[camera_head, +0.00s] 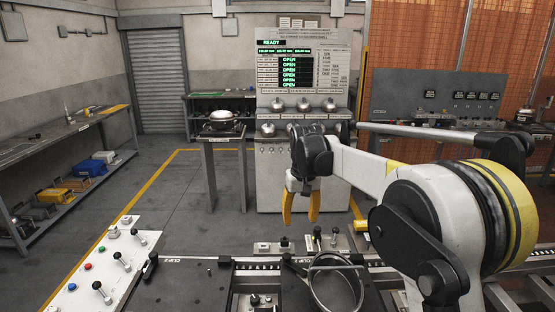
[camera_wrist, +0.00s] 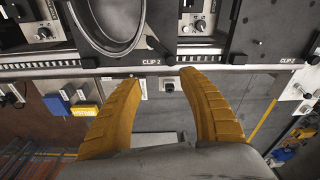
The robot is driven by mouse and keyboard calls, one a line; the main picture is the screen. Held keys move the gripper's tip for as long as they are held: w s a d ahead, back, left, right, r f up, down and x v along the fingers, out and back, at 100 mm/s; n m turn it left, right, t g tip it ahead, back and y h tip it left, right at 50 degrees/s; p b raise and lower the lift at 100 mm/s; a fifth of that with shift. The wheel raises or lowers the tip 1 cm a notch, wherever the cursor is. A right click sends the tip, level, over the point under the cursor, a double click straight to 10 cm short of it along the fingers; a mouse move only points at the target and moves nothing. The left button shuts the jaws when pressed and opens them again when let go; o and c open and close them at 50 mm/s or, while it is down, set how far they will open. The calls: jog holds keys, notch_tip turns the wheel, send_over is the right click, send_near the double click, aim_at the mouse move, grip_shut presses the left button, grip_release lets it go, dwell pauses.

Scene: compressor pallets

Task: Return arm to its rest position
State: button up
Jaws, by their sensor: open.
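My gripper (camera_head: 300,203) has yellow fingers that point downward in the head view. It hangs in the air above the far edge of the pallet station. The fingers are spread and nothing is between them. In the wrist view my gripper (camera_wrist: 158,75) also shows open and empty, with its fingertips over a rail marked CLIP 2. My arm reaches in from the right of the head view, with the forearm bent across toward the middle.
A control panel (camera_head: 97,268) with levers and buttons stands front left. A grey test cabinet (camera_head: 272,178) with domed parts and a READY display stands behind. A small stand (camera_head: 223,137) bears a domed part. Shelving (camera_head: 70,158) lines the left wall. The floor between is clear.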

jog(key=s+d+r+t, duration=0.1)
jog(key=s+d+r, duration=0.2)
jog(key=s, duration=0.3)
jog(key=s+d+r+m+t, duration=0.1)
jog(key=s+d+r, duration=0.1)
jog(key=s, duration=0.4)
jog(key=s+d+r+t, duration=0.1)
jog(key=s+d+r, duration=0.2)
jog(key=s, duration=0.3)
jog(key=s+d+f+t, duration=0.1)
jog(key=s+d+f, duration=0.1)
jog(key=s, duration=0.6)
jog(key=s+d+f+m+t, duration=0.1)
jog(key=s+f, duration=0.3)
jog(key=s, duration=0.4)
jog(key=shift+s+d+f+t, duration=0.25)
jog(key=shift+d+f+t, duration=0.15)
